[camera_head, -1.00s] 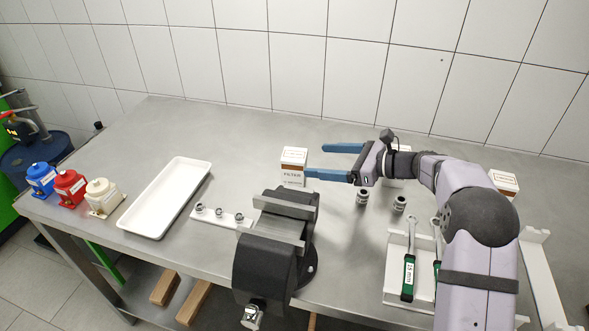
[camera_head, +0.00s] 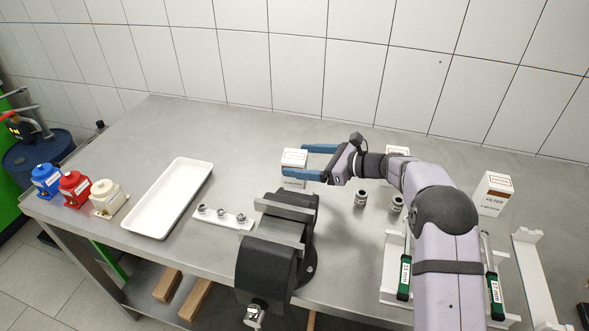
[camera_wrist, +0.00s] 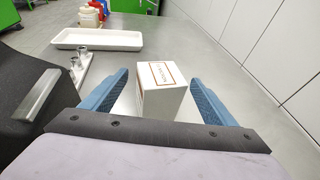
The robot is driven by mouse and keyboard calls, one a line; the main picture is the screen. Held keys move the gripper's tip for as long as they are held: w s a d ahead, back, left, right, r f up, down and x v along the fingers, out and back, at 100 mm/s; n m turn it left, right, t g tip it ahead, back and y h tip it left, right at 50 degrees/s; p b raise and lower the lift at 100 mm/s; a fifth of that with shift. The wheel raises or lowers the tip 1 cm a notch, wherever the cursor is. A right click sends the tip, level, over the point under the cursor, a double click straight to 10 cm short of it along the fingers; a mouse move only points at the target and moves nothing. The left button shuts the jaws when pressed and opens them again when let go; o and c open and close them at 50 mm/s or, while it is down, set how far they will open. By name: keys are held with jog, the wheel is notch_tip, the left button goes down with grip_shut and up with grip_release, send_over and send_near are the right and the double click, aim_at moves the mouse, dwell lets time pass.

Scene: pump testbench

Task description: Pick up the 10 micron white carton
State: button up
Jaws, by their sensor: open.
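A white carton (camera_head: 293,158) with a brown-edged top stands upright on the bench behind the vise; its printed size is too small to read now. My gripper (camera_head: 296,161) is open, with its blue fingers reaching along both sides of this carton. The near finger hides part of the carton's front in the head view. In the wrist view the carton (camera_wrist: 162,90) stands between the two open fingers (camera_wrist: 159,78), with a visible gap on the left. Another white filter carton (camera_head: 494,194) stands at the right, and a third (camera_head: 398,151) is mostly hidden behind my arm.
A black vise (camera_head: 275,250) stands in front of the carton. A white tray (camera_head: 168,198) and a strip with small fittings (camera_head: 222,218) lie to the left. Two dark fittings (camera_head: 361,198) stand near my arm. Wrenches with green handles (camera_head: 404,278) lie at the right.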

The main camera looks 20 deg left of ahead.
jog(key=shift+c, duration=0.2)
grip_shut()
jog(key=shift+r, duration=0.1)
notch_tip(320, 180, up, 10)
jog(key=shift+b, duration=0.95)
